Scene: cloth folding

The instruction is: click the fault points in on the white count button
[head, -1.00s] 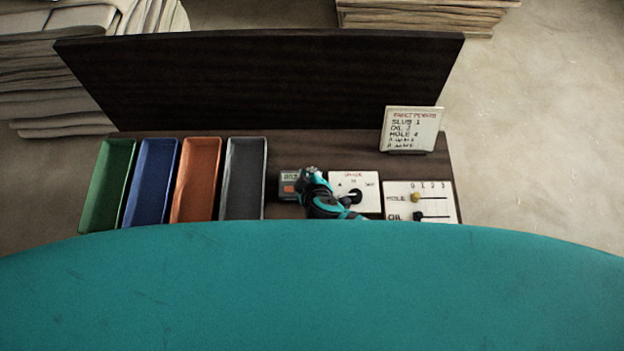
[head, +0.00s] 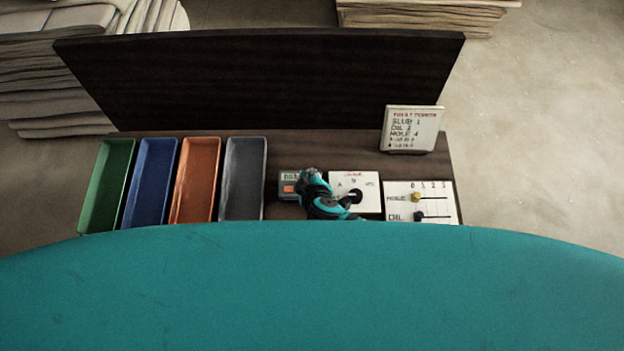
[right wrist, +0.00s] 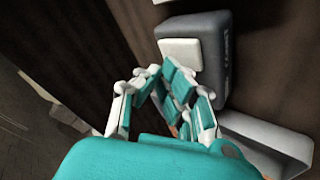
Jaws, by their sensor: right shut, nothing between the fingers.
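The counter box (head: 287,177) is grey, with a small display too blurred to read surely and an orange button (head: 288,189). The white count button (right wrist: 180,52) shows on the grey box (right wrist: 218,62) in the right wrist view; in the head view my right gripper hides it. My right gripper (head: 309,174) is over the right part of the box. Its fingers are shut and empty, with the tips (right wrist: 164,70) beside the white button's lower edge; contact cannot be told. A fault points card (head: 411,130) stands at the back right, reading slub 1, hole 4 and blurrier lines. My left gripper is out of view.
Green (head: 106,185), blue (head: 150,183), orange (head: 195,180) and grey (head: 243,178) trays lie left of the counter. A white dial panel (head: 366,180) and a slider panel (head: 434,200) are to the right. A teal rounded surface (head: 310,290) fills the front.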

